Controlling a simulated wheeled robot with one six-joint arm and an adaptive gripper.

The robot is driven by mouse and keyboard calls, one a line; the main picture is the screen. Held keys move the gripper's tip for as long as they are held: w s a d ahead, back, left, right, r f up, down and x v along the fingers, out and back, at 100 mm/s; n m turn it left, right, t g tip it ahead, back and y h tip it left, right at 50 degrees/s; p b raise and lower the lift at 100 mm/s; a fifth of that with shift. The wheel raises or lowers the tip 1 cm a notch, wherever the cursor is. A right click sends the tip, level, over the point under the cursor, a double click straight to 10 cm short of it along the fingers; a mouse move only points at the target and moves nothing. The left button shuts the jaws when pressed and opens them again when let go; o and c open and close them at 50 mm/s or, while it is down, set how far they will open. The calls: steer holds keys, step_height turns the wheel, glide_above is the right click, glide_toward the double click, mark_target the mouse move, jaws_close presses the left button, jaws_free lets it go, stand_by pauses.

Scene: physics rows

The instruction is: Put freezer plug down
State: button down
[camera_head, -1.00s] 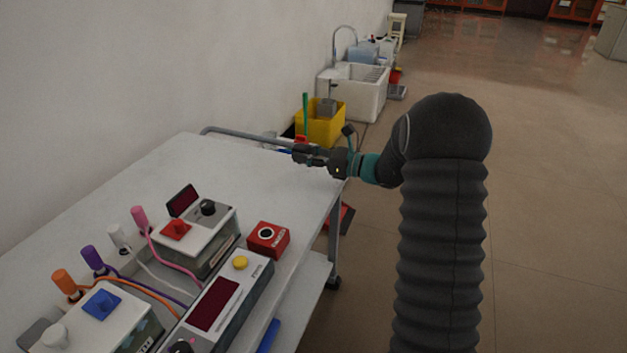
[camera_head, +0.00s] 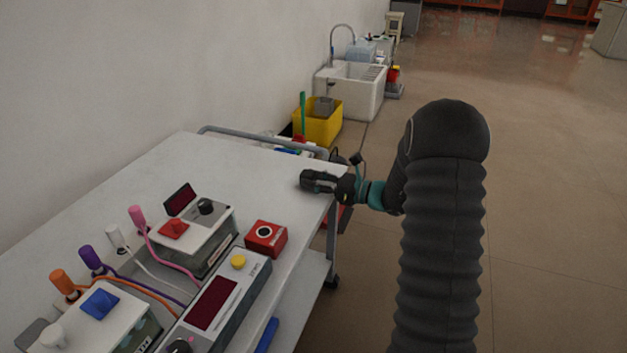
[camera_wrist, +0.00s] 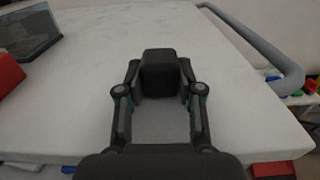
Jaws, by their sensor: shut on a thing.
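My gripper (camera_head: 318,182) is over the far right part of the white table top (camera_head: 240,165) in the head view. In the wrist view my gripper (camera_wrist: 160,88) is shut on a dark, block-shaped plug (camera_wrist: 160,65), with a finger on each side of it. The plug is low over the white surface. I cannot tell whether it touches the table. In the head view the plug is hard to tell apart from the dark fingers.
A red box (camera_head: 266,238) and grey devices with displays (camera_head: 213,303) stand nearer on the table. Orange, purple, white and pink plugs (camera_head: 137,216) are at the left. A grey rail (camera_head: 265,138) runs along the far edge. The table top around my gripper is clear.

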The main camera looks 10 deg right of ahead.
steer(key=shift+f, duration=0.15)
steer(key=c, duration=0.7)
jaws_free()
steer(key=shift+c, duration=0.2)
